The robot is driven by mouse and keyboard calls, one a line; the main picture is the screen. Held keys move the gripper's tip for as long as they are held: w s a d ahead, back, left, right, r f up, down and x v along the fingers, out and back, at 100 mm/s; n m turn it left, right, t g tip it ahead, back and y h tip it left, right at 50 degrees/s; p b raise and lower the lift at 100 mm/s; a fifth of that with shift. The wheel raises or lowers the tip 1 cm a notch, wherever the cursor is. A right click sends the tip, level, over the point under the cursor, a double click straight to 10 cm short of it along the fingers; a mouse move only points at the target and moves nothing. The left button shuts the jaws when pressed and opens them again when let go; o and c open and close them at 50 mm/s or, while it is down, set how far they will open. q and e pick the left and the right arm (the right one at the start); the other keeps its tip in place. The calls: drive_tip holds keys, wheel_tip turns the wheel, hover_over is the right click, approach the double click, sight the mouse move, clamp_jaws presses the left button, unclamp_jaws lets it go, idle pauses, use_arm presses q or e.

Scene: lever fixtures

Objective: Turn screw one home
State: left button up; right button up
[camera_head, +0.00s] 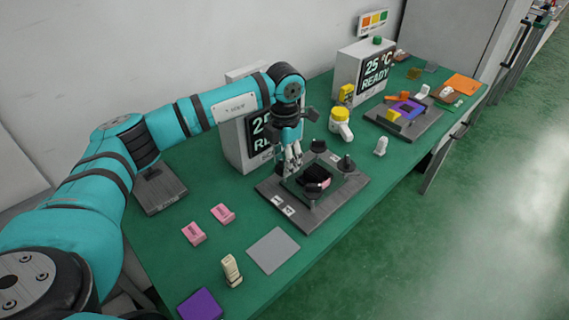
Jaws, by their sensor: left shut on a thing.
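A black part with a pink piece (325,183) sits in the middle of the fixture. I cannot read which screw is number one. My right gripper is not in view.
A display box reading READY (375,72) stands farther back; another (240,145) is partly behind my left arm. A second fixture plate (415,128) lies at the right. Pink blocks (194,233), a grey pad (273,250) and a beige object (231,270) lie in front.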

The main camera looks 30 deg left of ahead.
use_arm(q)
drive_tip(key=m+b, duration=0.1)
drive_tip(key=m, duration=0.3)
drive_tip(key=shift+w+m+b, duration=0.1)
drive_tip(key=shift+m+b, duration=0.2)
drive_tip(key=shift+b, duration=0.05)
drive_tip(key=shift+r+m+b, duration=0.15)
drive_tip(key=shift+m+b, duration=0.45)
drive_tip(key=shift+m, duration=1.3)
drive_tip(key=o, duration=1.2)
drive_tip(key=shift+c, duration=0.2)
drive_tip(key=shift+r, duration=0.1)
wheel_tip(320, 180, up, 12)
